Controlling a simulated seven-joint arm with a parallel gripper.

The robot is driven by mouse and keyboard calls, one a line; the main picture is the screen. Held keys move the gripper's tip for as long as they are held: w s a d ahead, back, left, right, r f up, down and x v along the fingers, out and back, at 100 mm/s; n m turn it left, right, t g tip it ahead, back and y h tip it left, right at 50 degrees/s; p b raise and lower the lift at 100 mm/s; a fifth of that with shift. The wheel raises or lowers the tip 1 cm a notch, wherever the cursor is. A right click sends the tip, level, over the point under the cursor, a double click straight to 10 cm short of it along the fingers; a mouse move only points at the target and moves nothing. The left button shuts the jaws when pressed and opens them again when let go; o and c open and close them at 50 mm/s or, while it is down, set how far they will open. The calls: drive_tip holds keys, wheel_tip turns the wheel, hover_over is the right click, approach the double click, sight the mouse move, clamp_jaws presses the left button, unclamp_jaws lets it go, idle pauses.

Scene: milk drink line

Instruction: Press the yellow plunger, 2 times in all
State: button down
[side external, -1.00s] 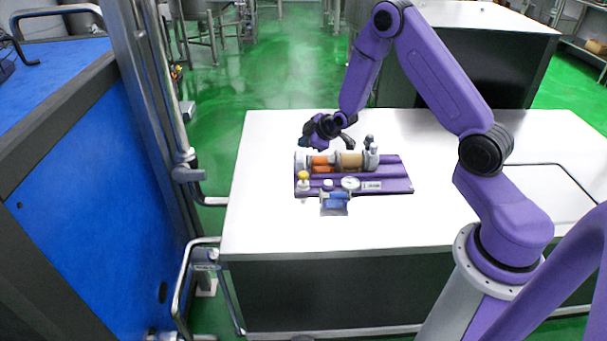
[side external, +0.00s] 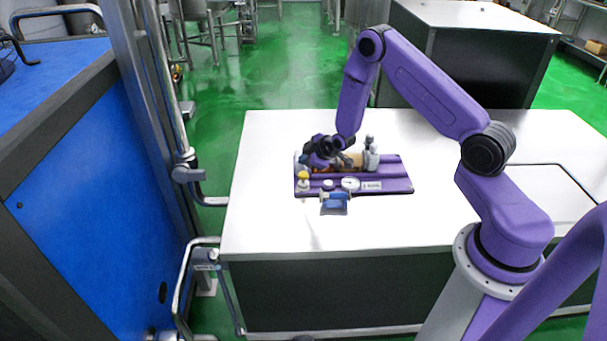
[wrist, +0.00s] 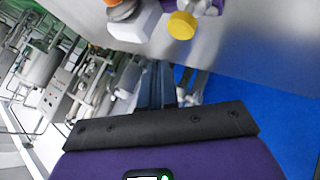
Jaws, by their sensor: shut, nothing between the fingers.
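The yellow plunger (side external: 303,175) is a small yellow cap on a pale base at the front left corner of a purple board (side external: 395,187). It also shows in the wrist view (wrist: 182,25) at the top, beyond and slightly right of my fingertips. My gripper (side external: 311,160) is low over the board's left part, just behind and above the plunger. In the wrist view my gripper (wrist: 157,68) has its dark fingers together and empty. A visible gap separates them from the yellow cap. The gripper covers part of the cylinder assembly behind the plunger.
On the board are a white knob (side external: 328,184), a round gauge (side external: 350,184) and a grey upright fitting (side external: 371,157). A blue block (side external: 334,201) sits at the board's front edge. The white table (side external: 300,235) is clear in front. A blue cabinet (side external: 90,190) stands left.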

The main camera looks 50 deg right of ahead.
sight(302, 173)
drive_tip(key=shift+f, duration=1.1)
drive_tip(key=shift+f, duration=0.1)
idle(1.2)
drive_tip(key=shift+f, duration=0.3)
drive_tip(key=shift+f, duration=1.1)
idle(1.5)
drive_tip(key=shift+r, duration=1.5)
drive_tip(key=shift+r, duration=2.5)
